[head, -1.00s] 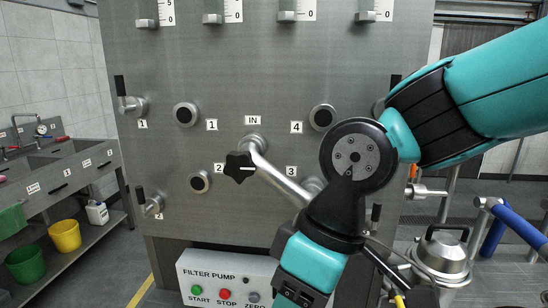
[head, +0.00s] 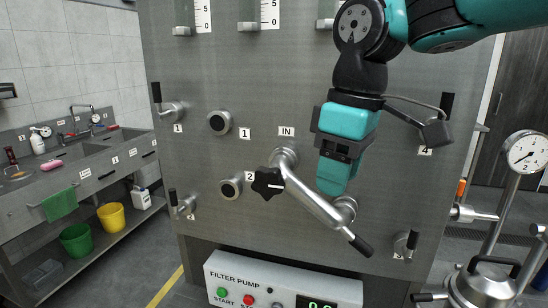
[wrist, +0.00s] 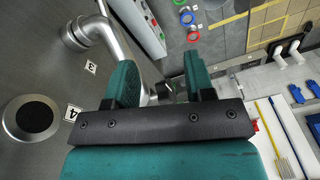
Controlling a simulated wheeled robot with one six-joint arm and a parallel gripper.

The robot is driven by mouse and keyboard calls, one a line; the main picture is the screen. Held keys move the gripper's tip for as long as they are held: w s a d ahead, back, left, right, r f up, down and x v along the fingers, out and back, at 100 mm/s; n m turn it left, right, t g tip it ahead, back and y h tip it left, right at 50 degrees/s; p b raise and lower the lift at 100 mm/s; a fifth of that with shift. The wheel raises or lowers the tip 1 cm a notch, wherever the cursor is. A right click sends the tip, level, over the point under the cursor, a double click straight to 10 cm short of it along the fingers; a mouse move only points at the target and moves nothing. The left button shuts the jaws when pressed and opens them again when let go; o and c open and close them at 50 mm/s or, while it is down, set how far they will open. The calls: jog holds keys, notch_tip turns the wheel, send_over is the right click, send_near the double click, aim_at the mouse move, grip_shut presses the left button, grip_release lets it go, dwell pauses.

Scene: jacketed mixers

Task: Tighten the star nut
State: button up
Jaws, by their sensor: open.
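The star nut (head: 267,182) is a black star-shaped knob with a white mark. The pipe slopes down right to a black handle (head: 360,244). My gripper (head: 333,183) points downward to the right of the star nut, apart from it, in front of the pipe's right-hand port. In the wrist view my gripper (wrist: 160,75) has its two teal fingers spread. I cannot make out the star nut there.
The panel carries round ports (head: 219,122) and small valves (head: 172,111). The filter pump box (head: 240,275) stands below. A gauge (head: 527,152) and a metal vessel (head: 482,285) stand at right. A sink bench (head: 75,165) is at left, with open floor before it.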

jog(key=w+a+r+n+h+p, duration=0.1)
jog(key=w+a+r+n+p, duration=0.1)
jog(key=w+a+r, duration=0.45)
jog(key=n+p, duration=0.1)
send_near(269, 167)
jog(key=f, duration=0.3)
jog(key=f+p, duration=0.1)
jog(key=f, duration=0.7)
jog(key=shift+w+a, duration=0.1)
jog(key=shift+a, duration=0.15)
jog(key=shift+c, duration=0.5)
grip_shut()
